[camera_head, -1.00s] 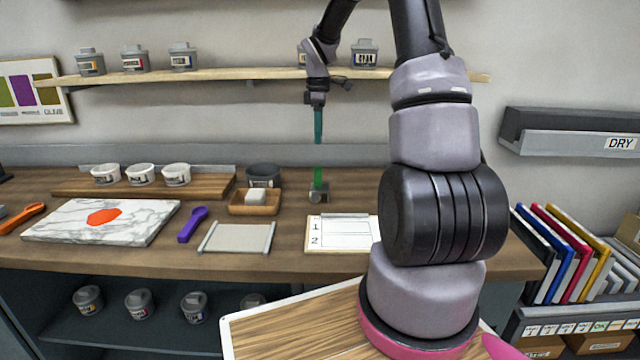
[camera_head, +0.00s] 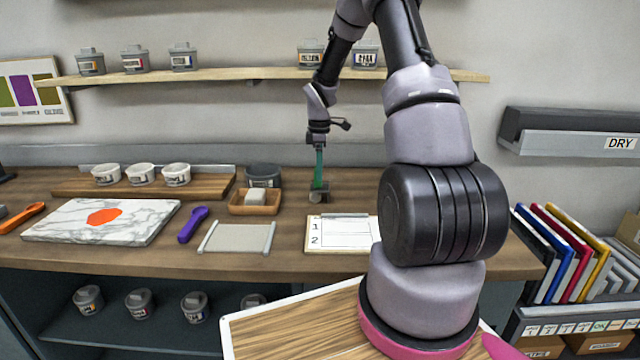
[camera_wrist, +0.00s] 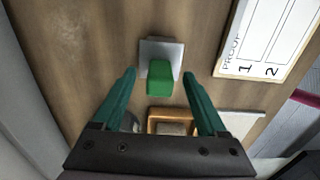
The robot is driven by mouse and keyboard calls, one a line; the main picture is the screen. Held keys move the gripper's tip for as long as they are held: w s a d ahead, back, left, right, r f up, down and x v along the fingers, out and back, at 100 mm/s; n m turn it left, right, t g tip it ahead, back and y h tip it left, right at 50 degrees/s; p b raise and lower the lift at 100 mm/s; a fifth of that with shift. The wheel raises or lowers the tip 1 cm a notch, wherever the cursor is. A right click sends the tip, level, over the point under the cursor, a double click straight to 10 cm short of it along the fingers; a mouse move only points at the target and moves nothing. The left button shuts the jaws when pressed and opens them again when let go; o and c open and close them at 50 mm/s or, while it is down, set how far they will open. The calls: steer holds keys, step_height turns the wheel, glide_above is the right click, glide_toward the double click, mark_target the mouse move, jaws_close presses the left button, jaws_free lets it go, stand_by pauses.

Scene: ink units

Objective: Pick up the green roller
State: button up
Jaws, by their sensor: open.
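The green roller (camera_wrist: 160,82) shows its green handle end in the wrist view, standing up from a grey metal base (camera_wrist: 168,50) on the wooden counter. In the head view the base (camera_head: 319,195) sits near the middle of the counter, and little of the green handle shows. My gripper (camera_wrist: 159,74) is open, with one teal finger on each side of the handle and a visible gap on both sides. In the head view my gripper (camera_head: 319,178) points straight down over the roller. The roller's lower part is hidden.
A wooden tray (camera_head: 240,210) with a pale block and a dark tub (camera_head: 264,173) stand left of the roller. A clipboard marked 1 and 2 (camera_head: 345,237) lies in front to the right. A shelf with tins (camera_head: 230,77) runs above.

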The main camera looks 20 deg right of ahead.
steer(key=shift+c, duration=0.3)
jaws_close()
steer(key=shift+r, duration=4.95)
